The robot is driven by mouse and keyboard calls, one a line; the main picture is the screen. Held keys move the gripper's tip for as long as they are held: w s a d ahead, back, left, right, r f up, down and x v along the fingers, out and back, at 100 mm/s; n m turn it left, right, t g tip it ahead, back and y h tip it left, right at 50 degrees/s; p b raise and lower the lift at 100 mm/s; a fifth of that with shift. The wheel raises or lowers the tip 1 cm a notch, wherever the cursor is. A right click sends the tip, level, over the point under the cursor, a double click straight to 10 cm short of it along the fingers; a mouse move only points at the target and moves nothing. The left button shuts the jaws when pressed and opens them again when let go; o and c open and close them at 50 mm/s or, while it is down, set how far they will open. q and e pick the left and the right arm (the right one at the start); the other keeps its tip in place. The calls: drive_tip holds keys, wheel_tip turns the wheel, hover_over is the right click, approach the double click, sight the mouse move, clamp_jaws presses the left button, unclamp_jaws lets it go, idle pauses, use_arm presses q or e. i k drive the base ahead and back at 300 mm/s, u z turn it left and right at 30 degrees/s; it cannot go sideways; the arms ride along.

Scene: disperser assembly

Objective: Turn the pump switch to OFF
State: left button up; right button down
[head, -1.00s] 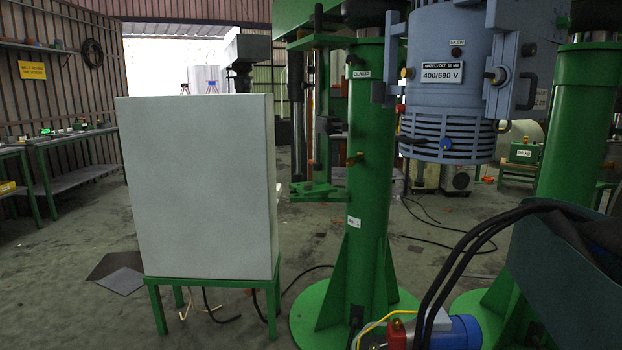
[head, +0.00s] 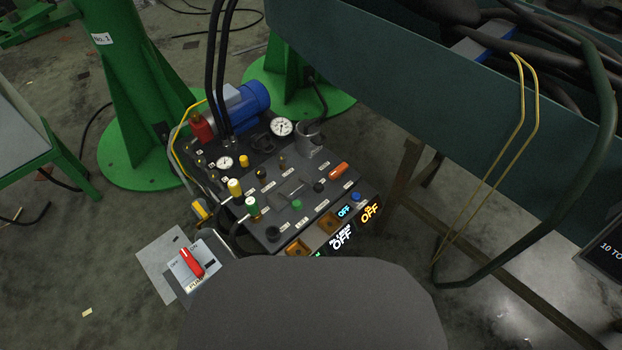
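The pump switch (head: 191,262) is a red handle on a small light grey box at the lower left of the head view. Its handle lies at a slant, from upper left to lower right. The small marks around it are too small to read surely, so I cannot tell its setting. Neither of my grippers is in view.
Behind the switch stands a black control panel (head: 285,190) with gauges, knobs, valves and displays reading OFF. A blue motor (head: 246,103) and green column (head: 150,100) stand beyond. A dark green trough (head: 400,85) with cables is at right.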

sight(193, 263)
drive_tip(key=u, duration=2.3)
drive_tip(key=k, duration=0.1)
drive_tip(key=z, duration=0.25)
